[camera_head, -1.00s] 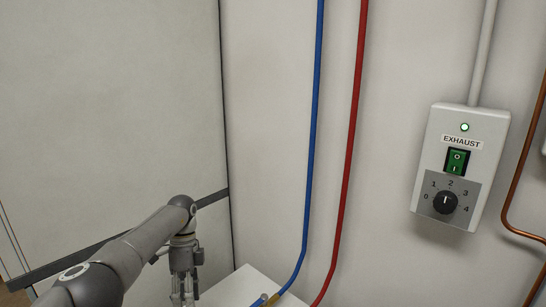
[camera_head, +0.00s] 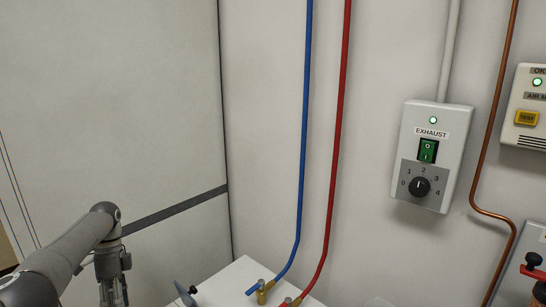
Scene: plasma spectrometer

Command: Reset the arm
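My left arm comes in from the lower left. My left gripper (camera_head: 113,290) hangs downward at the bottom edge, and its fingertips are partly cut off by the frame. Two finger parts show with a gap between them, but I cannot tell whether it is open or shut. I see nothing held in it. My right arm and gripper are not in view.
A white bench top (camera_head: 235,280) with brass fittings for a blue hose (camera_head: 303,130) and red hose (camera_head: 338,130) lies right of the gripper. An exhaust control box (camera_head: 432,150), copper pipe (camera_head: 497,110) and air monitor (camera_head: 527,105) are on the wall.

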